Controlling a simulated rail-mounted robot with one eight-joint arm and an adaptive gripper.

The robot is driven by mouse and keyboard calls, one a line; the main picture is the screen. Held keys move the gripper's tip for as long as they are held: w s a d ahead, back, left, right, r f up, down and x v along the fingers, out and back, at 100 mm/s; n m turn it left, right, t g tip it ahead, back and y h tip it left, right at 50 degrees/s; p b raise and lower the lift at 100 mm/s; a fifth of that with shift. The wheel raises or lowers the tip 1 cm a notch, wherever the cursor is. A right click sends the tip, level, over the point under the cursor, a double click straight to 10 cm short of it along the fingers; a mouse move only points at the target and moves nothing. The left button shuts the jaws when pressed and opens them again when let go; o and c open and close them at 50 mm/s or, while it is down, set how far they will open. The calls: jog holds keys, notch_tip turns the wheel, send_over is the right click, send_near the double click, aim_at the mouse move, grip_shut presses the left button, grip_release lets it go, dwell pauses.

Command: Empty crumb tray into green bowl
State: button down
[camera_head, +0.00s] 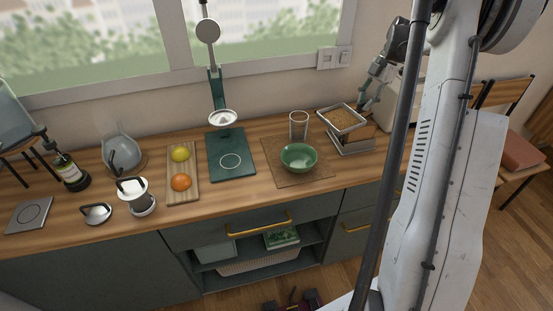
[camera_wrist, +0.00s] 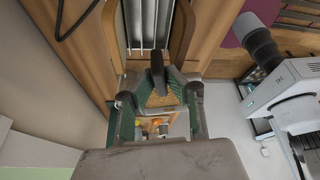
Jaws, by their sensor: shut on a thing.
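The crumb tray (camera_head: 343,118) is a square, metal-rimmed tray with a brown layer of crumbs, in the head view at the right of the counter. It sits raised and slightly tilted above a metal-framed unit. My gripper (camera_head: 364,101) is at its right rear edge and shut on it. In the wrist view my gripper's green fingers (camera_wrist: 160,95) frame a tan, crumb-like surface; the exact contact is hard to see. The green bowl (camera_head: 299,157) stands upright on a brown mat (camera_head: 270,160), left of and in front of the tray. Its inside looks empty.
A clear glass (camera_head: 299,125) stands behind the bowl, close to the tray's left side. The metal-framed unit (camera_head: 353,143) is under the tray. A dark green board (camera_head: 231,165) and a wooden board with a lemon and an orange (camera_head: 181,182) lie farther left.

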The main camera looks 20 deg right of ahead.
aim_at(354, 112)
jog(key=shift+w+a+f+n, duration=0.1)
jog(key=shift+a+f+n, duration=0.05)
jog(key=shift+a+n, duration=0.15)
jog(key=shift+d, duration=0.1)
jog(key=shift+a+r+h+p, duration=0.4)
jog(key=shift+a+h+p, duration=0.15)
jog(key=shift+a, duration=0.15)
jog(key=shift+a+r+h+p, duration=0.45)
jog(key=shift+a+h, duration=0.1)
jog(key=shift+a, duration=0.1)
jog(key=shift+s+a+r+h+p, duration=0.2)
jog(key=shift+a+h+p, duration=0.1)
jog(key=shift+a+h, duration=0.3)
jog(key=shift+s+a+r+h+p, duration=0.15)
jog(key=shift+a+h+p, duration=0.2)
jog(key=shift+a, duration=0.45)
jog(key=shift+a+h, duration=0.35)
jog(key=shift+a, duration=0.1)
jog(key=shift+s+a+r+t+h, duration=0.15)
jog(key=shift+a+t+h, duration=0.15)
jog(key=shift+a+h, duration=0.35)
jog(key=shift+a+p, duration=0.3)
